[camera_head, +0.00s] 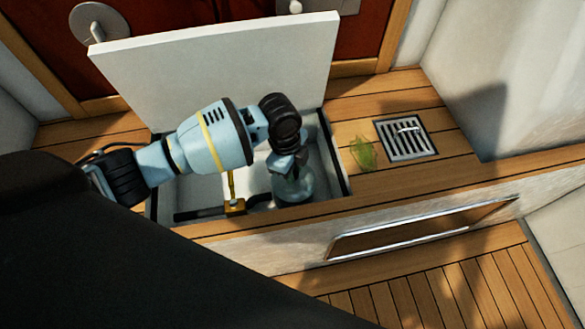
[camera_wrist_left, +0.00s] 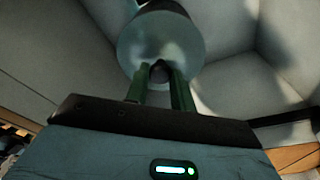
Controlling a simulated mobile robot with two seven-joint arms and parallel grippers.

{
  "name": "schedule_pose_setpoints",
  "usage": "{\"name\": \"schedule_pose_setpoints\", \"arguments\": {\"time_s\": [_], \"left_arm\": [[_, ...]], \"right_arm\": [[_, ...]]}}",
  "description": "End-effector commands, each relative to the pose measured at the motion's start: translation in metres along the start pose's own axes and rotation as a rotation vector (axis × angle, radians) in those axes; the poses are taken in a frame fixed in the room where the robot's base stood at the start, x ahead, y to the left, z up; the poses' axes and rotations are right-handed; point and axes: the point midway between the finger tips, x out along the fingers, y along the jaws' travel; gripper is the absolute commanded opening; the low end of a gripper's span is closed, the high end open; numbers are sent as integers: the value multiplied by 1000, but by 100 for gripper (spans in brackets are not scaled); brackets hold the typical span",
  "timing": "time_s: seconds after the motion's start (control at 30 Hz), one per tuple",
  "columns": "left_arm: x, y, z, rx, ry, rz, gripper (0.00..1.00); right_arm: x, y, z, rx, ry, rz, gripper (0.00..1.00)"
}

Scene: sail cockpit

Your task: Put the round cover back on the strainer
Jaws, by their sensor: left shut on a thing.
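My left gripper (camera_wrist_left: 160,82) is shut on the dark knob of a pale round cover (camera_wrist_left: 160,45) in the left wrist view. In the head view my left gripper (camera_head: 286,160) reaches down into the open locker (camera_head: 327,150). The strainer (camera_head: 293,188), a bluish see-through cylinder, stands in the locker directly below it. The gripper hides the cover and the strainer's top in the head view, so I cannot tell whether the cover touches the strainer. My right gripper is not in view.
The locker's white lid (camera_head: 220,75) stands open behind my arm. A brass fitting with a yellow handle (camera_head: 234,206) is left of the strainer. A green leaf-like thing (camera_head: 363,152) and a metal drain grate (camera_head: 405,138) are on the wooden bench to the right.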

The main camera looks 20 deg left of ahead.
Motion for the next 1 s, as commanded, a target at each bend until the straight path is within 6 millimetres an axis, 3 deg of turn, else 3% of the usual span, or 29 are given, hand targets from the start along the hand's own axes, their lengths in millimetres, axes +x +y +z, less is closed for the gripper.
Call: {"name": "schedule_pose_setpoints", "arguments": {"time_s": [0.77, 0.8, 1.0], "left_arm": [[0, 0, 0, 0, 0, 0, 1], [0, 0, 0, 0, 0, 0, 25], [0, 0, 0, 0, 0, 0, 50]], "right_arm": [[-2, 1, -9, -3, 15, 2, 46], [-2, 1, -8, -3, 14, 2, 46], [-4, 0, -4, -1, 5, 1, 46]]}}
